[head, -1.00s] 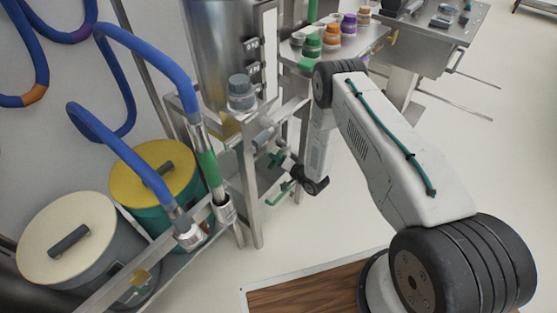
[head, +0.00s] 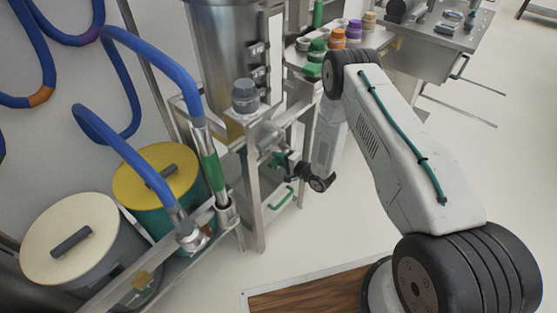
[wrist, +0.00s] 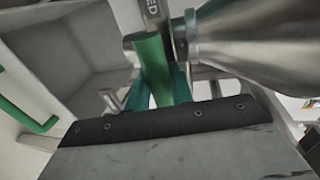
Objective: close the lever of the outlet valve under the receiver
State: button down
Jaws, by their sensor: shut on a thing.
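The receiver (head: 222,50) is a tall steel vessel standing on a metal frame in the head view. Its steel cone (wrist: 260,40) fills the upper right of the wrist view. The outlet valve's green lever (wrist: 152,68) shows in the wrist view as a green bar beside a dark plate with lettering. My gripper (wrist: 160,88), with teal fingers, is shut on the lever, one finger on each side of it. In the head view my gripper (head: 281,160) is small and dark under the receiver, so the lever's exact angle is hard to tell there.
A green handle (head: 281,198) on a grey bin is low in the frame; it also shows in the wrist view (wrist: 30,117). Frame posts (head: 254,200) stand close to my gripper. Blue hoses (head: 165,60) and two lidded drums are at left. Floor at right is open.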

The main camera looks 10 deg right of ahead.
jog(key=shift+r, duration=0.1)
jog(key=c, duration=1.3)
grip_release()
jog(key=v, duration=0.7)
jog(key=shift+s+d, duration=0.25)
jog(key=shift+s, duration=0.05)
